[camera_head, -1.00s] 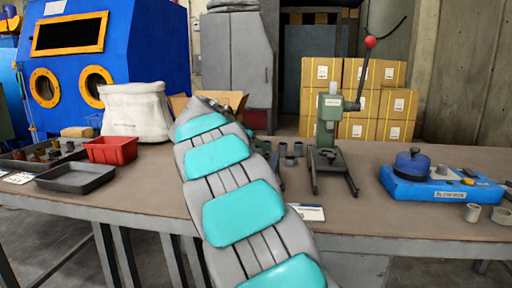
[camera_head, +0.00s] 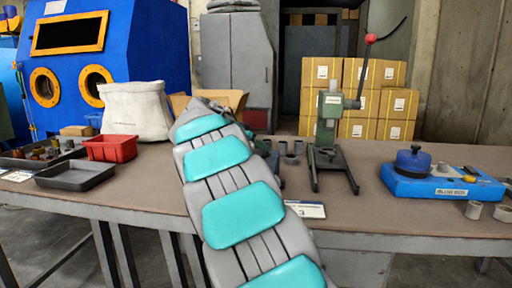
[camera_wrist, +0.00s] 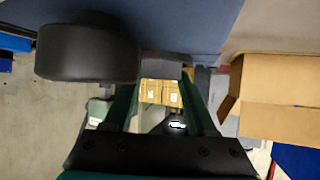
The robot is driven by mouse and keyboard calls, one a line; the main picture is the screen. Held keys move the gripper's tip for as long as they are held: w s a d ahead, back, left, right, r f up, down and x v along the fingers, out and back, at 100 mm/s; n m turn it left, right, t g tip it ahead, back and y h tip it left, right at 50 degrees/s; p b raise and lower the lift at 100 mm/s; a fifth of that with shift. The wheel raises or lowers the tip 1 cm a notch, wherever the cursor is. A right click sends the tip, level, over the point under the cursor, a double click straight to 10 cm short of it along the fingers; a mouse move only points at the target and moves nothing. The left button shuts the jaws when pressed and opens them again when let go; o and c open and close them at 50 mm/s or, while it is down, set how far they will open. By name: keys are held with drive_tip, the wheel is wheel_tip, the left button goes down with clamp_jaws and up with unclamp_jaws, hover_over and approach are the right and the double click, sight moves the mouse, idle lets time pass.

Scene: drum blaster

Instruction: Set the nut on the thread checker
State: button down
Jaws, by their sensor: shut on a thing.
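My gripper (camera_wrist: 160,88) shows in the wrist view as two dark green fingers, shut on a small grey piece (camera_wrist: 162,68) at their tips. It looks like the nut, but its shape is hard to make out. In the head view my arm hides the gripper and the held piece. I cannot tell for sure which thing is the thread checker. A blue base with a round dark blue knob (camera_head: 412,161) stands at the bench's right, and a green hand press (camera_head: 328,135) stands right of the middle.
The bench (camera_head: 385,225) has free room at its front right. Small grey parts (camera_head: 290,158) stand left of the press, and grey rings (camera_head: 473,210) at the right. A red bin (camera_head: 110,148), a black tray (camera_head: 75,175) and a whitish sack (camera_head: 135,112) are at left.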

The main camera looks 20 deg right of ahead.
drive_tip(key=shift+c, duration=2.4)
unclamp_jaws()
drive_tip(key=shift+b+v, duration=1.1)
drive_tip(key=shift+v, duration=4.45)
